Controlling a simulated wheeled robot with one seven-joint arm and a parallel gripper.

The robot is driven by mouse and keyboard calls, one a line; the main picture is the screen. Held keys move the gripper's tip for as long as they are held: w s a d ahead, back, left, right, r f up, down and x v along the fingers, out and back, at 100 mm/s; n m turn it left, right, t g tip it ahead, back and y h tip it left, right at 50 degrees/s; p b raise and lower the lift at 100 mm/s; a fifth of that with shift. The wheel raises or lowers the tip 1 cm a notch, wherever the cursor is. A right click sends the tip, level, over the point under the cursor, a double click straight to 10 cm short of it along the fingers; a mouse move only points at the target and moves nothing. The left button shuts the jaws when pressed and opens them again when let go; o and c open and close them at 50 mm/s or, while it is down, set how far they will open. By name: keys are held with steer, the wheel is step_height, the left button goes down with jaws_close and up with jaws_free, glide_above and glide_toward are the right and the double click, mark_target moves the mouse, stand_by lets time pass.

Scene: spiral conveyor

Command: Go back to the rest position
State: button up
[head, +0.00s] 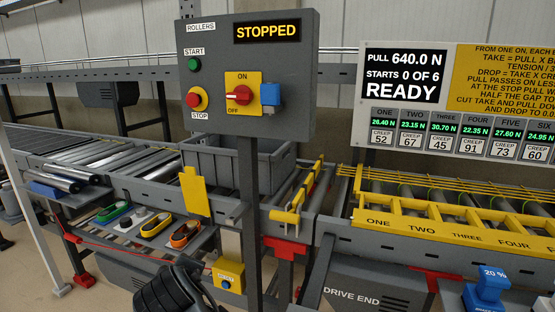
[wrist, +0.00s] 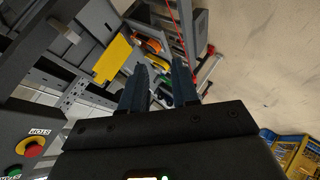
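My gripper (wrist: 160,80) shows in the wrist view with its two dark fingers apart and nothing visible between them. It points towards the conveyor frame and the floor. In the head view a dark part of my arm (head: 176,290) rises from the bottom edge, in front of the lower conveyor frame. The fingertips cannot be made out there.
The control panel (head: 300,60) reads STOPPED, with its red rotary switch (head: 239,96) between ON and OFF marks. A grey crate (head: 268,160) stands on the conveyor behind it. A shelf (head: 120,238) holds several coloured loops. A yellow box (head: 228,274) hangs near my arm.

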steer(key=s+d+f+m+y, duration=0.1)
steer(key=s+d+f+m, duration=0.2)
steer(key=s+d+f, duration=0.8)
steer(key=s+d+f+m+t, duration=0.1)
steer(key=s+d+f+m, duration=0.3)
steer(key=s+d, duration=0.8)
steer(key=s+d+r+m+t+h, duration=0.15)
steer(key=s+d+r+m, duration=0.25)
steer(key=s+d, duration=0.75)
steer(key=s+d+r+m+t+h, duration=0.1)
steer(key=s+d+r+m, duration=0.1)
steer(key=s+r, duration=0.4)
steer(key=s+d+r+m+t+h, duration=0.1)
steer(key=s+d+r+m, duration=0.1)
steer(key=s+r, duration=0.5)
steer(key=shift+s+d, duration=0.2)
steer(key=shift+d, duration=0.65)
